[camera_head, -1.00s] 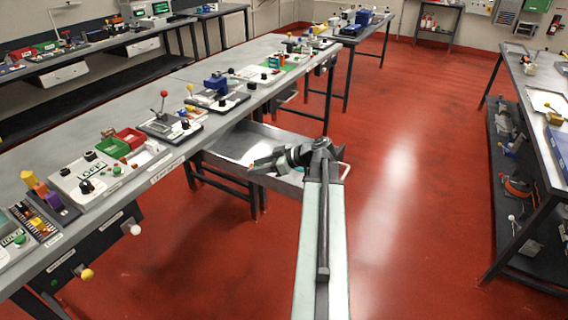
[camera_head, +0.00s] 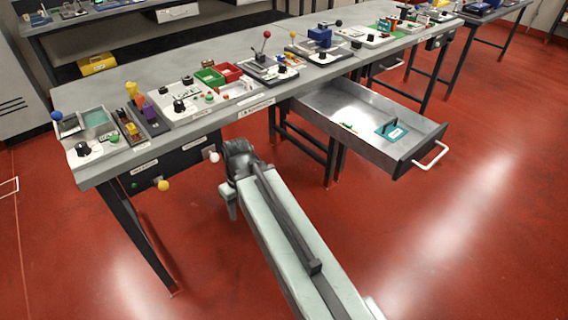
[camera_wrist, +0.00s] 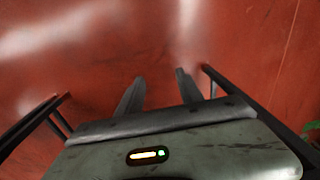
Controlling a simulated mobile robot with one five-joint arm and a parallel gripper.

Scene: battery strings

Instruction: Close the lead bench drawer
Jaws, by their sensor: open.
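A grey metal drawer (camera_head: 425,143) stands pulled far out from under the long workbench (camera_head: 190,52), in the right half of the head view. Its white bar handle (camera_head: 432,157) is on the dark front panel, facing the aisle. A green item and small loose bits lie inside. My arm reaches up to the left of the drawer, apart from it. In the head view the fingers are hard to make out at the arm's dark end. In the wrist view my gripper (camera_wrist: 160,76) is open and empty, with red floor beyond the fingers. The drawer is not recognizable there.
Bench legs (camera_head: 140,235) stand left of my arm. A dark panel with knobs (camera_head: 163,185) hangs under the bench's near end. Switches, trays and levers crowd the benchtop. Red floor (camera_head: 440,250) is clear in front of and right of the drawer.

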